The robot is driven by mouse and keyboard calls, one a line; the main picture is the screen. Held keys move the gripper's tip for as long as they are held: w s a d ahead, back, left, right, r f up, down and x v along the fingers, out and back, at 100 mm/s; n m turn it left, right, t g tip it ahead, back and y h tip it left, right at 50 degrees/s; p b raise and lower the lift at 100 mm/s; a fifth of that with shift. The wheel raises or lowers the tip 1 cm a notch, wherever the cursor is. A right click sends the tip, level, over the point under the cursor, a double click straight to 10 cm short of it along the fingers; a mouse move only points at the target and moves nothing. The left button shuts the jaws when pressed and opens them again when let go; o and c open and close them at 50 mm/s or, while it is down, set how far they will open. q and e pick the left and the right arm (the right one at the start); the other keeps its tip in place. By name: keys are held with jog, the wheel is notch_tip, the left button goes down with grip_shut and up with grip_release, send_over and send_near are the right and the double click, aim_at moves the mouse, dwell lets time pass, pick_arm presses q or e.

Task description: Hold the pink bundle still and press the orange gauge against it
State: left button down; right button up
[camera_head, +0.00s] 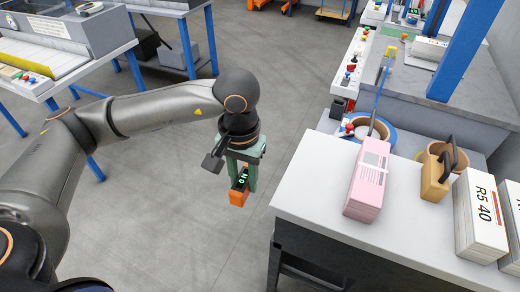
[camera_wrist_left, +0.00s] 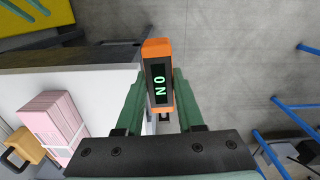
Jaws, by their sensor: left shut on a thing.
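The pink bundle (camera_head: 367,184) stands on the white table (camera_head: 310,190), near its left part; a pale label shows on it. It also shows in the left wrist view (camera_wrist_left: 54,122) at lower left. My left gripper (camera_head: 243,180) is shut on the orange gauge (camera_head: 238,198), which hangs over the floor, left of the table edge and apart from the bundle. In the left wrist view the gauge (camera_wrist_left: 157,104) sits between the green fingers; its dark display shows green letters that look like NO.
A blue post (camera_head: 460,50) rises at the back right. The floor under my gripper is clear.

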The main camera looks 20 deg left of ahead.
pick_arm(q)
jog(key=shift+w+d+n, duration=0.25)
jog(key=shift+w+n, duration=0.15)
jog(key=shift+n, duration=0.2)
jog(key=w+d+m, duration=1.3)
jog(key=w+m, duration=0.4)
jog(key=m, duration=0.3)
jog(key=shift+d+r, duration=0.25)
jog(key=shift+r, duration=0.2)
jog(key=shift+f, duration=0.1)
jog(key=shift+f, duration=3.35)
pick_arm(e)
jog(key=shift+o, duration=0.3)
